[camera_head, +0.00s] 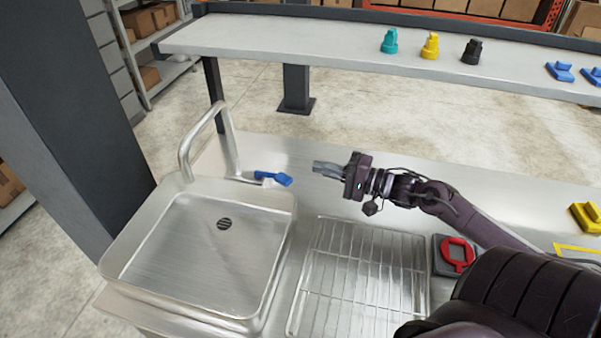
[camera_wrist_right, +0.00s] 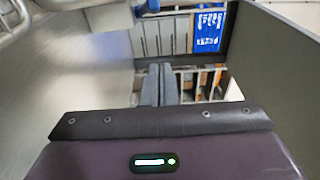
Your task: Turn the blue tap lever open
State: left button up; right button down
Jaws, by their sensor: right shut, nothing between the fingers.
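The blue tap lever (camera_head: 273,177) sticks out to the right from the base of the steel tap (camera_head: 228,150), at the back right corner of the sink. My right gripper (camera_head: 317,167) is to the right of the lever, with its fingers pointing left towards it. A small gap shows between fingertips and lever, so they look apart. In the right wrist view the two grey fingers (camera_wrist_right: 159,85) lie together, shut and empty. My left gripper is not in view.
The sink basin (camera_head: 180,268) is empty. A wire rack (camera_head: 362,275) and a red ring-shaped part (camera_head: 457,254) lie right of it. A shelf (camera_head: 330,48) behind carries teal, yellow and black parts. Bare steel counter (camera_head: 400,172) lies around my right gripper.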

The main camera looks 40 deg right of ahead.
aim_at(272, 177)
jog(key=a, duration=0.2)
jog(key=w+a+p, duration=0.1)
jog(key=a, duration=0.2)
jog(key=shift+w+a+p, duration=0.3)
jog(key=shift+a, duration=0.05)
